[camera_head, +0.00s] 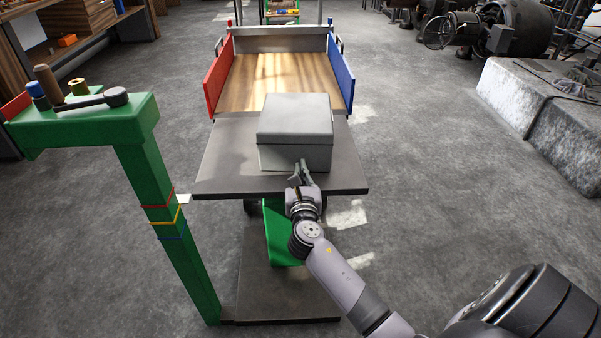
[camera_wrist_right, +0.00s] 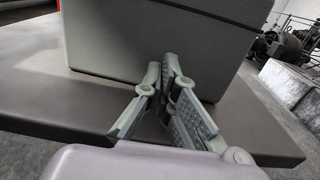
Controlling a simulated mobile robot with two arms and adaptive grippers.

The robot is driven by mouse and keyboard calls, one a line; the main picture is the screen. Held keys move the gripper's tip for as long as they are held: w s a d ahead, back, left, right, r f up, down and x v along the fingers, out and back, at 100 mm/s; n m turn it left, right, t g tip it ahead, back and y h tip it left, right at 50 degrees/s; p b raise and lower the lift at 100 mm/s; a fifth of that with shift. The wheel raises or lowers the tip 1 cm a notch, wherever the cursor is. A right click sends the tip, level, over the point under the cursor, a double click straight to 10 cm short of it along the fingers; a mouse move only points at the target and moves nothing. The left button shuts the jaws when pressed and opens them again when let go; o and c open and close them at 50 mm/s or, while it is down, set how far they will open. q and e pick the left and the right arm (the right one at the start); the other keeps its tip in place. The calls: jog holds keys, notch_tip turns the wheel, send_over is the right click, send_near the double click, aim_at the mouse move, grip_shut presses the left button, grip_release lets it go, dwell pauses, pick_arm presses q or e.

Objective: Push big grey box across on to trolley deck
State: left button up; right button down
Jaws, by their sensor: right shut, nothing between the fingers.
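The big grey box (camera_head: 294,127) sits upright, lid closed, on a dark grey platform (camera_head: 226,160), near the far side that meets the trolley. The trolley deck (camera_head: 262,80) is wooden, just beyond, with a red side panel (camera_head: 217,77) and a blue side panel (camera_head: 341,77). My right gripper (camera_head: 301,166) is shut and empty at the box's near face. In the right wrist view my right gripper's fingertips (camera_wrist_right: 168,62) are at the lower part of the grey box (camera_wrist_right: 160,35); whether they touch is hard to tell. My left gripper is not in view.
A green post and arm (camera_head: 150,160) with knobs and a lever stands at the left of the platform. Shelves (camera_head: 60,45) are at the far left. Stone blocks (camera_head: 540,115) and machinery (camera_head: 500,30) stand at the right. The trolley deck looks empty, with open floor on both sides.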

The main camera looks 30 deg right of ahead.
jog(key=shift+w+d, duration=0.1)
jog(key=shift+w, duration=0.1)
jog(key=x, duration=0.3)
jog(key=shift+r, duration=0.2)
jog(key=shift+w+d+f, duration=0.15)
jog(key=shift+w, duration=0.15)
jog(key=shift+s, duration=0.1)
